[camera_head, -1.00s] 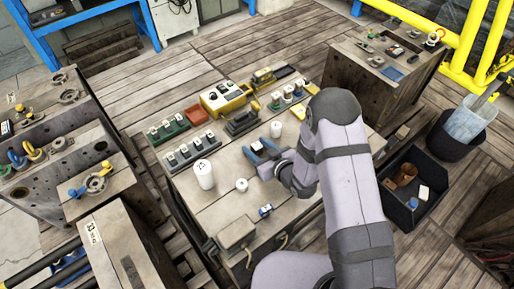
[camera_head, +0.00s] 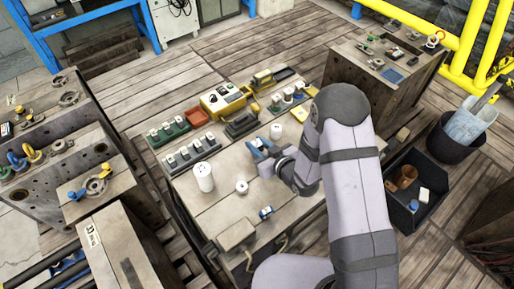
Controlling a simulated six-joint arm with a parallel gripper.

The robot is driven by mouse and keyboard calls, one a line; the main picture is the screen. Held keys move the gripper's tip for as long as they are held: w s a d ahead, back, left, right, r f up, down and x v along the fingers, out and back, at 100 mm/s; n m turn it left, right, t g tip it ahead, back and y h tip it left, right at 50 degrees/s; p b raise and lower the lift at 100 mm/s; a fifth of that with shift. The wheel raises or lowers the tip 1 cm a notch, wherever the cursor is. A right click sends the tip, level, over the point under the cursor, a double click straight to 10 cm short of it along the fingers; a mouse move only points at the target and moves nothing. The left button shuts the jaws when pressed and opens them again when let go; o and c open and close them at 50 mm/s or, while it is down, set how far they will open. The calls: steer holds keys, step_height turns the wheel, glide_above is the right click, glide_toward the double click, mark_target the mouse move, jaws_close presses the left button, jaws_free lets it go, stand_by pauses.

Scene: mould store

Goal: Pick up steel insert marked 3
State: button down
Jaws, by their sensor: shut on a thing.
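My gripper (camera_head: 262,148), with blue fingers, is low over the middle of the central bench (camera_head: 215,212). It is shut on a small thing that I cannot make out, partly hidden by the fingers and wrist. A small pale upright piece (camera_head: 276,131) shows just beyond the fingers; I cannot tell whether it touches them. Small steel inserts stand in a green rack (camera_head: 169,133), a dark rack (camera_head: 190,155) and another rack (camera_head: 288,97) at the bench's far side. Their numbers are too small to read.
A white cylinder (camera_head: 204,177), a small white roll (camera_head: 242,187) and a small blue-and-white item (camera_head: 266,212) stand left of and in front of my gripper. The bench's front left is mostly clear.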

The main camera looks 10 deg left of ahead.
mark_target(257, 142)
step_height(257, 142, up, 7)
steer(key=shift+r, duration=0.2)
steer(key=shift+w, duration=0.15)
